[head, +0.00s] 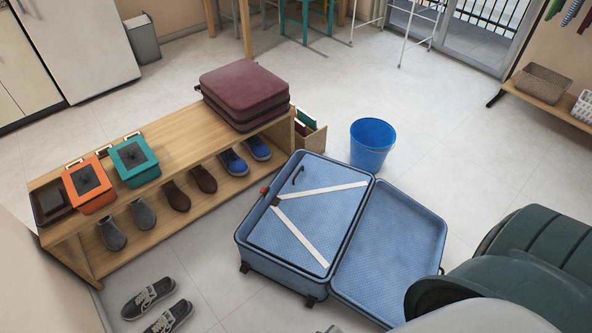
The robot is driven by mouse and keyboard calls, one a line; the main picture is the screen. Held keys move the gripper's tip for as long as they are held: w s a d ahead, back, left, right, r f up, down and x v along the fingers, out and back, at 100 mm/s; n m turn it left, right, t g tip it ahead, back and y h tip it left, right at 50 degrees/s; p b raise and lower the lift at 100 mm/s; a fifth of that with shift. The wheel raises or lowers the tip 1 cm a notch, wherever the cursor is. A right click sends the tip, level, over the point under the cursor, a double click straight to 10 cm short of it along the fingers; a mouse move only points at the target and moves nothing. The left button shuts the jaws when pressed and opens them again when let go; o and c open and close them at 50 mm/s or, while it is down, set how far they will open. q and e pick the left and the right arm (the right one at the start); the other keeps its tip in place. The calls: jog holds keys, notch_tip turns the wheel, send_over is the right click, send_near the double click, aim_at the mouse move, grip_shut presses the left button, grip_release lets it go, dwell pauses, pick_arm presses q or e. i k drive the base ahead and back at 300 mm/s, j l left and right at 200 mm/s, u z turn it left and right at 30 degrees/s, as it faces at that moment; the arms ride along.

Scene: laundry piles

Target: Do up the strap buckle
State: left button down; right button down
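A blue suitcase (258,262) lies open on the floor, its lid (400,245) folded out to the right. Two white straps cross the lining of the left half: an upper strap (325,190) and a lower strap (302,235). They converge near a small dark piece (276,201) by the left rim, which looks like the buckle. I cannot tell whether its parts are joined. A thin dark curved item (298,174) lies near the upper left inner edge. Neither of my grippers shows in the head view.
A wooden bench (178,130) at left carries a maroon suitcase (245,90) and an orange box (88,184) and teal box (133,160), with shoes below. A blue bucket (371,145) stands behind the suitcase.

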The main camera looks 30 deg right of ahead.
aim_at(265, 191)
jog(key=i+j+z, duration=0.15)
jog(key=i+z, duration=0.15)
jog(key=z, duration=0.15)
jog(key=i+j+z, duration=0.2)
jog(key=z, duration=0.25)
jog(key=i+j+z, duration=0.3)
jog(key=z, duration=0.15)
jog(key=i+j+z, duration=0.1)
jog(key=j, duration=0.15)
jog(key=i+j+z, duration=0.15)
